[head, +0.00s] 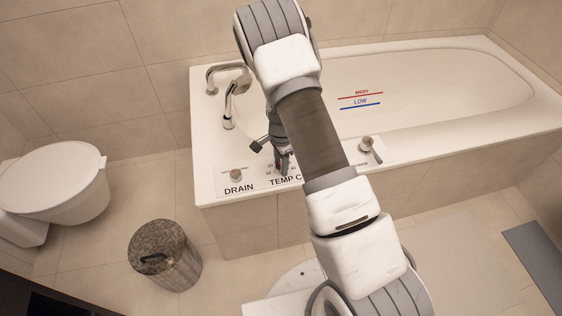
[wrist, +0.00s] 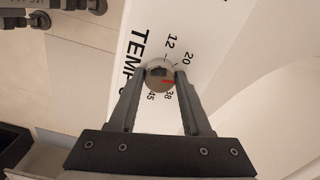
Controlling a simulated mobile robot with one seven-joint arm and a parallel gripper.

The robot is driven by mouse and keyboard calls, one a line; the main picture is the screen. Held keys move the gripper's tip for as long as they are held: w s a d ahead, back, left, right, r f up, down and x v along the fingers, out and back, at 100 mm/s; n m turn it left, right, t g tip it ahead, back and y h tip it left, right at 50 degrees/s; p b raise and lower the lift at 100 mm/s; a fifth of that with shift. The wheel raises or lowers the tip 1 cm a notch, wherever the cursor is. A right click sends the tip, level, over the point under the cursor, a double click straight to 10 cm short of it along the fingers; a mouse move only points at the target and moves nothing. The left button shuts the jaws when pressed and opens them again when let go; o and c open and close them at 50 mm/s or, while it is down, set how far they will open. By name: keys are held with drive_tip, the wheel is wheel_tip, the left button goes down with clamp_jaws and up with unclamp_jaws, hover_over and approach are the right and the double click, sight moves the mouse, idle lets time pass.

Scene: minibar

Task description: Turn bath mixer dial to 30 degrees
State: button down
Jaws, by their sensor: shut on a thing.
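The temperature dial (wrist: 160,76) is a round metal knob with a red mark on its right side in the wrist view. Numbers 12, 20, 38 and 45 are printed around it on the white panel, and the red mark sits between 20 and 38, nearer 38. My gripper (wrist: 160,79) is shut on the dial, with one finger on each side. In the head view my gripper (head: 283,163) reaches down to the "TEMP C" label on the bathtub's (head: 222,172) front corner. My arm and fingers hide most of the dial there.
A drain knob (head: 236,175) is left of the dial and a lever (head: 371,148) is to its right. The faucet (head: 229,100) stands at the tub's back left. A toilet (head: 54,180) and a bin (head: 165,256) stand on the left.

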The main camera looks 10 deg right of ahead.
drive_tip(key=shift+m+p, duration=0.65)
drive_tip(key=shift+m, duration=1.35)
drive_tip(key=shift+c, duration=1.8)
unclamp_jaws()
drive_tip(key=shift+r, duration=0.1)
wheel_tip(320, 180, up, 17)
drive_tip(key=p, duration=0.4)
drive_tip(key=shift+r, duration=0.1)
